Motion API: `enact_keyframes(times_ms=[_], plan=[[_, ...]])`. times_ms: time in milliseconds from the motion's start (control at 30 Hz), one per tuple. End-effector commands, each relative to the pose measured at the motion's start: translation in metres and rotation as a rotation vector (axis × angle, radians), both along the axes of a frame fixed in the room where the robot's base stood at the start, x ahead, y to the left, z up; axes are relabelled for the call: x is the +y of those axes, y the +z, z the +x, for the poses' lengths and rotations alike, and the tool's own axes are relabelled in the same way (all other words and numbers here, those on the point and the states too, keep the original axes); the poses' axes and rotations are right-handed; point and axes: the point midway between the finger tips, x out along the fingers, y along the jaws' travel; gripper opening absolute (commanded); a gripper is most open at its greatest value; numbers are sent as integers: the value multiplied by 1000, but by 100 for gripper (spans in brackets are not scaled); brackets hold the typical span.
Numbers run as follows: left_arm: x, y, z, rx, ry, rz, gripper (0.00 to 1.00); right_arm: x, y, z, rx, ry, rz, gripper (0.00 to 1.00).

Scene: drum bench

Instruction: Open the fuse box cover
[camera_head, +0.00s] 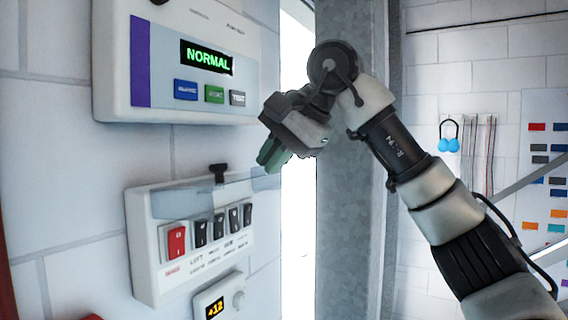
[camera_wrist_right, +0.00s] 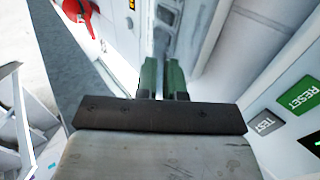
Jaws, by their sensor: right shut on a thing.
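The white fuse box (camera_head: 144,262) is on the wall at lower left in the head view. A red switch (camera_head: 176,241) and several black switches (camera_head: 217,228) show on its front. Its clear, bluish cover (camera_head: 185,202) crosses the upper part of the box, above the switches, and reaches past the box's right edge. A black tab (camera_head: 218,172) stands at its top. My right gripper (camera_head: 270,158) is at the cover's upper right end, its green fingertips shut on it; the exact contact is hard to see. The fingers (camera_wrist_right: 165,80) are nearly together in the wrist view. My left gripper is not in view.
A control panel (camera_head: 115,60) reading NORMAL, with several buttons, is on the wall just above. A grey metal post (camera_head: 345,220) stands behind my right arm. A red object (camera_wrist_right: 82,18) shows in the wrist view.

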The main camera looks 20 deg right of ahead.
Motion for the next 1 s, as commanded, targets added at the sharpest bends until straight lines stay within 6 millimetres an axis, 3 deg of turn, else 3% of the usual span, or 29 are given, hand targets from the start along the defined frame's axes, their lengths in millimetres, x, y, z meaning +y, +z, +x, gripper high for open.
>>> enact_keyframes(times_ms=[533, 600, 700, 1000], plan=[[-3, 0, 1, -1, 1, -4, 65, 5, -1, 4, 26, 5, -16, 0], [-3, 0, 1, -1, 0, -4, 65, 5, -1, 4, 26, 5, -16, 16], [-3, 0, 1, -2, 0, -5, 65, 5, -1, 4, 24, 5, -16, 29], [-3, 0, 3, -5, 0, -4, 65, 5, -1, 4, 23, 5, -16, 29]])
